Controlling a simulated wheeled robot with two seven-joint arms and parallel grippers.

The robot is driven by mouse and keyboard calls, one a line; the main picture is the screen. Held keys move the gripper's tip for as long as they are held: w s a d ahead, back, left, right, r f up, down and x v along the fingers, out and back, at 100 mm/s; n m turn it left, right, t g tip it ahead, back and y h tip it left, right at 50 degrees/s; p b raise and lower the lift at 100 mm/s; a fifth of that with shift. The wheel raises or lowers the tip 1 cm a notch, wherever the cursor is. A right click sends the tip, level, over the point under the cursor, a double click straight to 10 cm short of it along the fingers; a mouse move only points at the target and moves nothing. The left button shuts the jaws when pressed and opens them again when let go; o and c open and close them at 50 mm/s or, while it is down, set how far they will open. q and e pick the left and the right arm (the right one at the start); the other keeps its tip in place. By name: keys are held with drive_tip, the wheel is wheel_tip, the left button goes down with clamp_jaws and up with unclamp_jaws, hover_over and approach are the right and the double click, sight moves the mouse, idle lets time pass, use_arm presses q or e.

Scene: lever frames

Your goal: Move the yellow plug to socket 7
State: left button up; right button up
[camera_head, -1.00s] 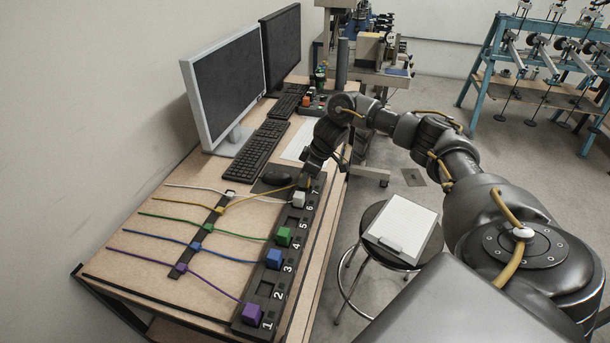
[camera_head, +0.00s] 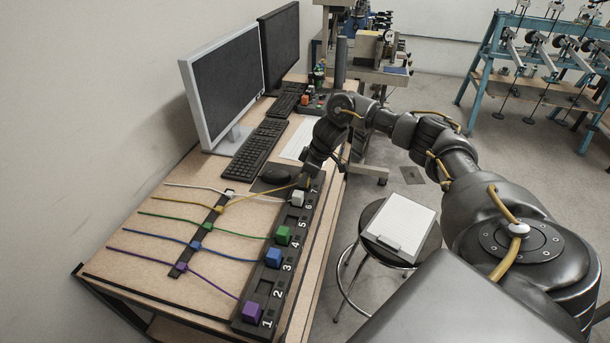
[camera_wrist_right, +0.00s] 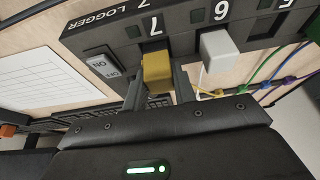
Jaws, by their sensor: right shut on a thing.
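The yellow plug (camera_wrist_right: 157,68) is between the two fingers of my right gripper (camera_wrist_right: 158,90) in the wrist view, at the socket beside the number 7. It looks down against the black socket strip, but the fingers and its own body hide the contact. In the head view my right gripper (camera_head: 304,180) is at the far end of the socket strip (camera_head: 264,289) and mostly hides the plug. The yellow cable (camera_head: 255,198) runs from there to the cable holder. My left gripper is not in view.
The white plug (camera_head: 298,198) sits beside number 6, close to my right gripper. Green (camera_head: 283,235), blue (camera_head: 273,258) and purple (camera_head: 252,312) plugs sit nearer along the strip. A stool (camera_head: 377,250) stands right.

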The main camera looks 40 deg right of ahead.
drive_tip(key=shift+f, duration=0.45)
idle(0.7)
drive_tip(key=shift+f+p, duration=0.15)
drive_tip(key=shift+p, duration=0.3)
idle(0.3)
drive_tip(key=o, duration=1.5)
drive_tip(key=shift+c, duration=0.2)
wheel_tip(320, 180, up, 5)
drive_tip(key=p, duration=0.5)
drive_tip(key=shift+r+p, duration=0.75)
drive_tip(key=shift+r, duration=0.3)
